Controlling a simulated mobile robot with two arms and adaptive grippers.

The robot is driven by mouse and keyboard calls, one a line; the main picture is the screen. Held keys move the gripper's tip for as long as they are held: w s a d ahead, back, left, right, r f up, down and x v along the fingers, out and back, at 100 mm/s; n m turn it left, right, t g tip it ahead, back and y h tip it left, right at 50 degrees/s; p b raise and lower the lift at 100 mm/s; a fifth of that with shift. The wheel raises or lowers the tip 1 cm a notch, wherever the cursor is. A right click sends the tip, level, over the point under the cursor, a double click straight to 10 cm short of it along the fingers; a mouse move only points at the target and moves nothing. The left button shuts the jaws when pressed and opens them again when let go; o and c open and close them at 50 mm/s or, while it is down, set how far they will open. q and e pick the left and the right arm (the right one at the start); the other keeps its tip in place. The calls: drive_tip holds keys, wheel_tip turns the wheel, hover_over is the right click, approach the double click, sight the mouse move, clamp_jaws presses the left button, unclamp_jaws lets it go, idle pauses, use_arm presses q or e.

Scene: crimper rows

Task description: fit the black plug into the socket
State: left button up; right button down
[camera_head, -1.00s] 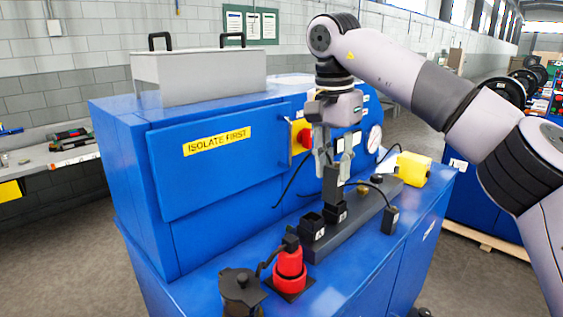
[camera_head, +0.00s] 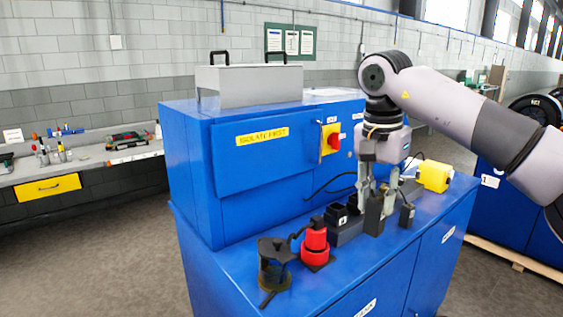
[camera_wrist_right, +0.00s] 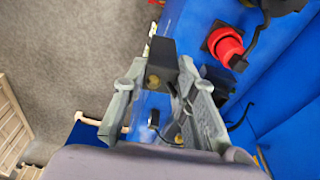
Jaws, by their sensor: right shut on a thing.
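My right gripper (camera_head: 374,185) is shut on the black plug (camera_head: 374,215), which hangs below the fingers over the blue cabinet's top. In the right wrist view the plug (camera_wrist_right: 162,58) is at the tips of my right gripper (camera_wrist_right: 165,85). Black sockets stand on a dark strip; the one labelled A (camera_head: 337,216) is just left of the plug in the head view. The plug partly hides the strip and looks apart from the sockets. Whether it touches anything below is unclear. My left gripper is not in view.
A red connector (camera_head: 315,244) and a dark lidded fitting (camera_head: 275,264) stand at the front left of the cabinet (camera_head: 235,262). Another black plug (camera_head: 407,215) and a yellow box (camera_head: 435,176) lie to the right. Loose cables run behind.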

drive_tip(key=f, duration=0.3)
drive_tip(key=shift+w+d+n, duration=0.15)
drive_tip(key=shift+d+n, duration=0.15)
drive_tip(key=shift+n, duration=0.1)
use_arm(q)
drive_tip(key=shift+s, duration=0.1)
use_arm(e)
drive_tip(key=s+f+n+y, duration=0.1)
drive_tip(key=s+f+n, duration=0.7)
drive_tip(key=s+f, duration=0.9)
drive_tip(key=shift+s+d+f, duration=0.2)
drive_tip(key=shift+s+f, duration=0.1)
drive_tip(key=shift+f, duration=0.5)
